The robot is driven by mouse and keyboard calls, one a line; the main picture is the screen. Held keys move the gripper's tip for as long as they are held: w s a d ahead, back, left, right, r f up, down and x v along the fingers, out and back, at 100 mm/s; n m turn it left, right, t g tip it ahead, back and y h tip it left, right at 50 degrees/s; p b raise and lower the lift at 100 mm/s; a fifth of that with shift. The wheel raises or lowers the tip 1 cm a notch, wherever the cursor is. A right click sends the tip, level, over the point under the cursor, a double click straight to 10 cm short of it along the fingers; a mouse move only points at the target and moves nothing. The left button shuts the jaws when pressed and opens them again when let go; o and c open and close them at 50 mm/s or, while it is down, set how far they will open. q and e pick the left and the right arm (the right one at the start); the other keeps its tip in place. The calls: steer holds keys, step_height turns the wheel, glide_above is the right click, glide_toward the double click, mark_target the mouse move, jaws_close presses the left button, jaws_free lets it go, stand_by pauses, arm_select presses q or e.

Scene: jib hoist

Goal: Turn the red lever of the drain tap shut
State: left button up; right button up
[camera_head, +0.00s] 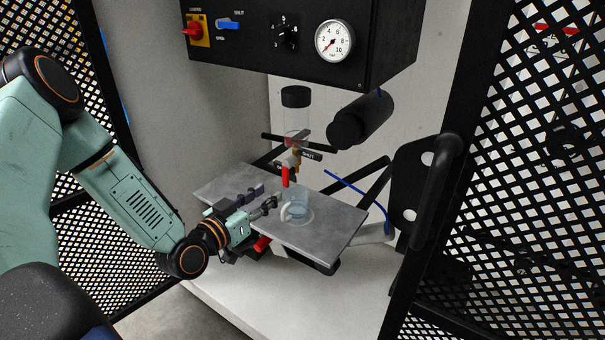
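The red lever (285,177) hangs down from the drain tap (296,156), below a clear cylinder with a dark cap (296,110). My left gripper (266,195) is over the grey plate, lower than the lever and to its left. Its two dark fingers are apart with nothing seen between them, and they point right toward a clear mug. The gripper looks apart from the lever. My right gripper is not in view.
The clear mug (299,210) with a pale handle stands on the grey plate (335,222) under the tap. A black control box (265,50) with a gauge (335,40) hangs above. A black cylinder (362,118) is right of the tap. Mesh walls (500,200) flank the space.

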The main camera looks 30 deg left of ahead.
mark_target(284, 176)
arm_select(q)
steer(key=shift+w+d+r+m+t+b, duration=0.4)
steer(key=shift+w+r+m+b, duration=0.15)
steer(key=shift+w+r, duration=0.25)
steer(key=w+b, duration=0.1)
steer(key=w, duration=0.1)
steer(key=w+b, duration=0.1)
steer(key=w, duration=0.1)
steer(key=shift+w+f, duration=0.2)
steer(key=shift+w, duration=0.15)
steer(key=shift+w+d+r+b, duration=0.2)
steer(key=shift+w+b, duration=0.1)
steer(key=shift+w, duration=0.35)
steer(key=shift+w+a, duration=0.1)
steer(key=shift+w, duration=0.05)
jaws_close()
